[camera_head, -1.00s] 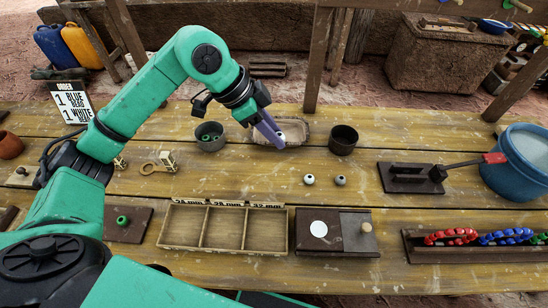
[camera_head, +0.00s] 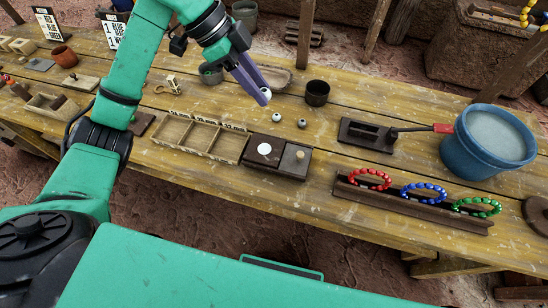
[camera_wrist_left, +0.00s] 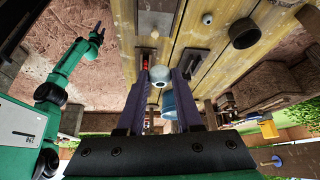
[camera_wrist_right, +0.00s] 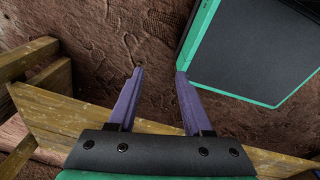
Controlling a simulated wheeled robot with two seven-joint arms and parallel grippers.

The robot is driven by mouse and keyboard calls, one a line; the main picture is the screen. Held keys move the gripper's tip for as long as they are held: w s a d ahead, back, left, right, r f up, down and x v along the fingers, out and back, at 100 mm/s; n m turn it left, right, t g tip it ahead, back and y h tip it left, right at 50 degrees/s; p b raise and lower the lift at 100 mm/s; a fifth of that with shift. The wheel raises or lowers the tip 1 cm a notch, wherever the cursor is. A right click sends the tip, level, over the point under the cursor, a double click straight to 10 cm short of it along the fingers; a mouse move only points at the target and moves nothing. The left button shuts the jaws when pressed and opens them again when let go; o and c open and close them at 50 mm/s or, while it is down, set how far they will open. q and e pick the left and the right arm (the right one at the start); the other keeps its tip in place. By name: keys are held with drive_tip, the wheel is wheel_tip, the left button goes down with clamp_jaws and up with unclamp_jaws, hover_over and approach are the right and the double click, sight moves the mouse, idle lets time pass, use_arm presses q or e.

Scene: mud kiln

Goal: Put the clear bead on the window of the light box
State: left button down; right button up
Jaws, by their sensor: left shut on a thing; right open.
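My left gripper (camera_head: 263,98) is shut on a pale, glassy-looking bead (camera_wrist_left: 160,75) and holds it at its fingertips above the table. The light box (camera_head: 292,173) is a dark brown box with a round white window (camera_head: 264,149) on its left half and a knob on its right half. The held bead is behind and above the box, apart from the window. A white bead (camera_head: 277,117) and a grey bead (camera_head: 302,123) lie on the table behind the box. My right gripper (camera_wrist_right: 160,74) is open and empty, away from the table top.
A three-part sorting tray (camera_head: 203,153) stands left of the light box. A dark cup (camera_head: 317,94) stands behind the loose beads. A rack (camera_head: 410,206) with red, blue and green bracelets is at right, near the front edge. A blue bucket (camera_head: 467,155) stands behind it.

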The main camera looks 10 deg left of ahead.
use_arm(q)
hover_over(267, 149)
drive_tip(key=a, duration=0.2)
wheel_tip(267, 149, down, 9)
wheel_tip(267, 149, down, 10)
drive_tip(key=shift+s+d+f+p, duration=0.1)
drive_tip(key=shift+s+f+p, duration=0.05)
drive_tip(key=shift+p, duration=0.45)
drive_tip(key=shift+f, duration=0.25)
drive_tip(key=c, duration=0.6)
unclamp_jaws()
use_arm(e)
drive_tip(key=shift+w+a+r, duration=0.15)
drive_tip(key=shift+a+r, duration=0.15)
drive_tip(key=shift+a, duration=0.2)
drive_tip(key=shift+w+a+r, duration=0.15)
drive_tip(key=shift+a+r, duration=0.1)
drive_tip(key=shift+a, duration=0.25)
use_arm(q)
drive_tip(key=shift+r, duration=0.1)
drive_tip(key=shift+r, duration=0.25)
drive_tip(key=b+v, duration=0.1)
drive_tip(key=v, duration=1)
drive_tip(key=shift+a+r, duration=0.25)
drive_tip(key=shift+a, duration=0.05)
use_arm(e)
drive_tip(key=shift+f, duration=0.7)
